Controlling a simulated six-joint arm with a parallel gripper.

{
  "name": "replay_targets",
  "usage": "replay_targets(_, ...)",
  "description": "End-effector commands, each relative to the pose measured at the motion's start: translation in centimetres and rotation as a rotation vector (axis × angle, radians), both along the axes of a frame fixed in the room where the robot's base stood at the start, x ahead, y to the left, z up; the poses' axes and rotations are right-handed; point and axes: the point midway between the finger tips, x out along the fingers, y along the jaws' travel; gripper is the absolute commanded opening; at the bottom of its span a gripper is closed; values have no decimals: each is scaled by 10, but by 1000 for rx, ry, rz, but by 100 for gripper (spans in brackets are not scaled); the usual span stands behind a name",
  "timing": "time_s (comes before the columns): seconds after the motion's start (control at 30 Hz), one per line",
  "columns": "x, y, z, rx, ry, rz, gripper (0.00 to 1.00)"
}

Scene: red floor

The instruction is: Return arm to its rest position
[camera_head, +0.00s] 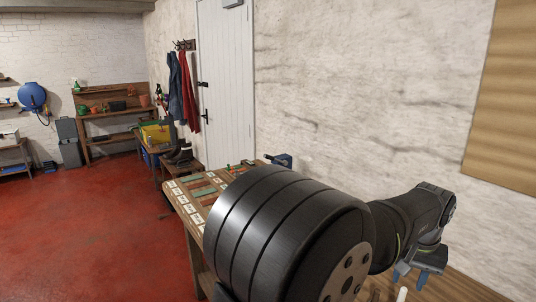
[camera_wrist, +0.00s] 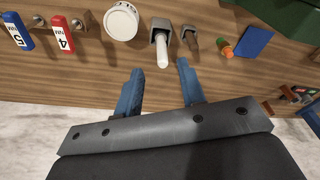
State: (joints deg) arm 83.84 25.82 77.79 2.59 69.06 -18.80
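My gripper (camera_wrist: 160,92) shows in the wrist view with its two blue fingers apart and nothing between them. Beyond the fingertips is a wooden surface holding several small items. In the head view my gripper (camera_head: 424,277) is at the lower right, near the wooden surface by the wall, with its blue fingers pointing down. My arm's large dark joint fills the lower middle of the head view and hides much of the bench.
A workbench (camera_head: 186,203) with cards stands along the wall. In the wrist view are a white round object (camera_wrist: 121,22), a white rod in a grey holder (camera_wrist: 161,28), a red tag (camera_wrist: 62,36) and a blue block (camera_wrist: 254,41). The red floor (camera_head: 90,235) at left is clear.

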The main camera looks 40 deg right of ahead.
Motion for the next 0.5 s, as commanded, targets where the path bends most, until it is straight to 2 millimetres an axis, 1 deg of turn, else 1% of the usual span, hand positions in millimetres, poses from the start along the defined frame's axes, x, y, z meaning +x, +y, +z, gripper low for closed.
replay_targets(0.03, 12, -2, -1, 4, 2, 15, 37)
replay_targets(0.2, 45, -5, -5, 14, 8, 52, 37)
replay_targets(0.5, 105, -5, -12, 35, 19, 116, 37)
